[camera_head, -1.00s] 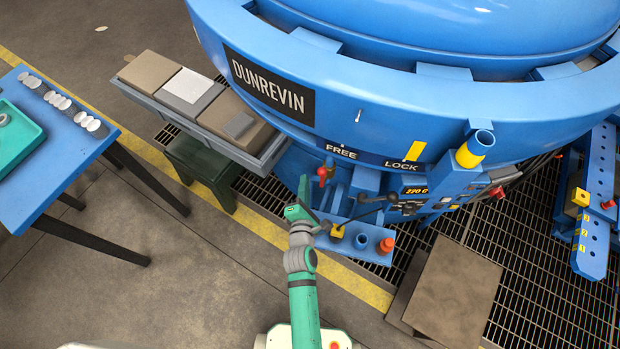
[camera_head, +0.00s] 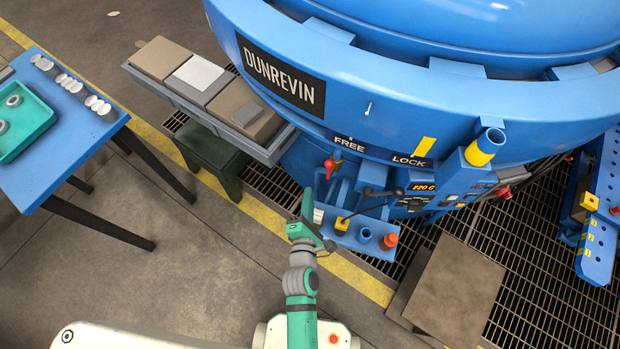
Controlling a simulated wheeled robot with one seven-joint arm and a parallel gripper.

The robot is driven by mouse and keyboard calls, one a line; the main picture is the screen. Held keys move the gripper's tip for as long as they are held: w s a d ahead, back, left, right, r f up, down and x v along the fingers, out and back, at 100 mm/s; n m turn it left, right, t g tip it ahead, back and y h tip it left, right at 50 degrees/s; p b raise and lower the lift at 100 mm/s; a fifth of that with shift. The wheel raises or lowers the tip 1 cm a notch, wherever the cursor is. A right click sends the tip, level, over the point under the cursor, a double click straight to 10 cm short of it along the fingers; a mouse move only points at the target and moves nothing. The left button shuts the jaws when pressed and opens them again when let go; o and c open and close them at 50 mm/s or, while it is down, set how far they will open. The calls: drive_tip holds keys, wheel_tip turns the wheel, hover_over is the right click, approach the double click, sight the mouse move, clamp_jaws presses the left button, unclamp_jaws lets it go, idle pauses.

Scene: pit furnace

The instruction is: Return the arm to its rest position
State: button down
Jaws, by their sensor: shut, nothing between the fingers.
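My arm rises from the bottom centre, with a green link and a grey wrist joint (camera_head: 300,280). My gripper (camera_head: 307,203) is at the arm's upper end, seen from above and small; it is shut with nothing held. It stands in front of the blue furnace's control shelf, with its tip just left of the shelf in the picture. Whether it touches the shelf cannot be told from this angle. The arm is bent upward and partly extended over the floor's yellow line.
The blue furnace (camera_head: 400,70) with its control shelf (camera_head: 365,247) fills the upper right. A grey tray of blocks (camera_head: 200,112) and a dark green stool (camera_head: 212,155) stand left of it. A blue table (camera_head: 60,165) is at the left. Floor between the table and my arm is clear.

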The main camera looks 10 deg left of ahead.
drive_tip(key=s+d+r+m, duration=0.1)
drive_tip(key=s+r+m, duration=0.3)
drive_tip(key=s+m, duration=0.3)
drive_tip(key=s+d+r+m, duration=0.2)
drive_tip(key=s+r+m, duration=0.2)
drive_tip(key=s+m, duration=0.4)
drive_tip(key=s+d+r+m+h, duration=0.1)
drive_tip(key=s+r+m, duration=0.3)
drive_tip(key=s+m, duration=0.4)
drive_tip(key=shift+d+r+m, duration=0.15)
drive_tip(key=shift+d+m, duration=0.55)
drive_tip(key=shift+d, duration=0.05)
drive_tip(key=shift+s, duration=0.1)
drive_tip(key=shift+s, duration=0.1)
idle(0.3)
